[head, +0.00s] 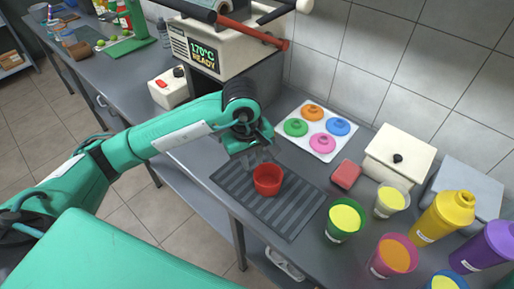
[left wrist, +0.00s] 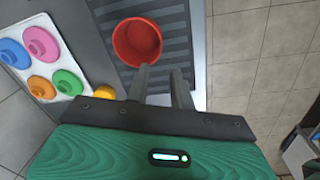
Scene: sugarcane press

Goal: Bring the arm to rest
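My left arm comes in from the left in the head view. My left gripper (head: 258,160) points down just behind the red cup (head: 267,179), which stands upright on the dark ribbed mat (head: 297,214). In the left wrist view my left gripper (left wrist: 161,72) has its two fingers apart with nothing between them. The red cup (left wrist: 137,42) shows beyond the fingertips, open and apparently empty. Whether a finger touches its rim cannot be told. My right gripper is in neither view.
A white tray with coloured lids (head: 336,128) lies behind the mat. A press (head: 225,50) reading "170°C READY" stands at the back. A red block (head: 346,174), a cream box (head: 399,154), several filled cups and a yellow bottle (head: 444,216) crowd the right.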

